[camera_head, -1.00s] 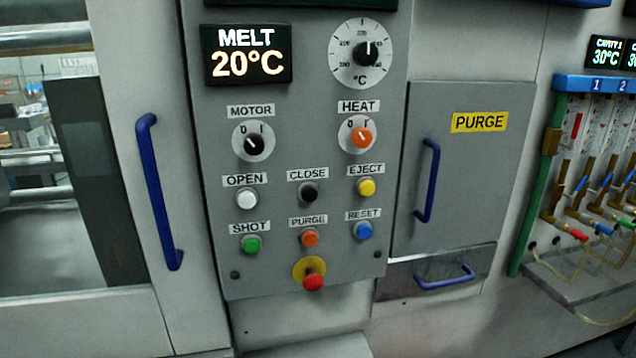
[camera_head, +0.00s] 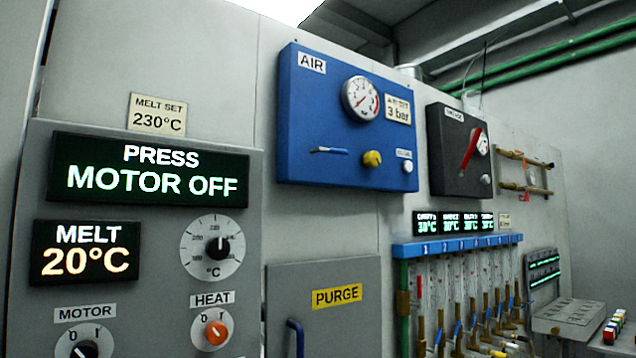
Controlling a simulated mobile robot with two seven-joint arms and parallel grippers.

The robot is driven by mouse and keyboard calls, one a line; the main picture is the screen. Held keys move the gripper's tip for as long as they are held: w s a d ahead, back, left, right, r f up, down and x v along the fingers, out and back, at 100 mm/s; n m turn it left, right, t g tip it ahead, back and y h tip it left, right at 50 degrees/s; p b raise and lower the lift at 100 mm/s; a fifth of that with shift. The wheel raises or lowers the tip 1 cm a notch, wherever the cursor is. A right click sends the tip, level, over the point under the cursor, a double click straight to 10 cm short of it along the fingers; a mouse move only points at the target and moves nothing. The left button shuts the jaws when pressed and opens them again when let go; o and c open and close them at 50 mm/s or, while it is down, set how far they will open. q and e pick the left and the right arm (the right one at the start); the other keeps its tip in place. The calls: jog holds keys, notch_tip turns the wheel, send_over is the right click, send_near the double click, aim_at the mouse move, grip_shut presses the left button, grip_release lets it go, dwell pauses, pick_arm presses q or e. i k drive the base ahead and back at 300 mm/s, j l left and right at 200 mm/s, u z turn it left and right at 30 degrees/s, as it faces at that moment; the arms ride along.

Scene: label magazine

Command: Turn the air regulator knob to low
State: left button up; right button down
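A blue panel marked AIR (camera_head: 325,125) hangs on the grey wall in the upper middle of the head view. It carries a round white gauge (camera_head: 360,99) with a red needle, and a label reading 3 bar (camera_head: 398,109). Below the gauge is a yellow knob (camera_head: 372,159), which looks like the air regulator; its setting is too small to read. A blue-tipped lever (camera_head: 329,150) lies roughly level to its left. A small white round part (camera_head: 407,167) with a tiny label sits to its right. Neither of my grippers is in view.
The press control panel (camera_head: 150,230) stands at left, with a PRESS MOTOR OFF display (camera_head: 148,167). A grey PURGE door (camera_head: 345,272) is below the air panel. A dark box with a red lever (camera_head: 470,150) and a blue-topped manifold (camera_head: 458,248) are at right.

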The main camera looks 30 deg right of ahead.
aim_at(371, 159)
jog(key=z, duration=1.15)
jog(key=i+l, duration=0.1)
jog(key=l, duration=0.2)
jog(key=u, duration=0.05)
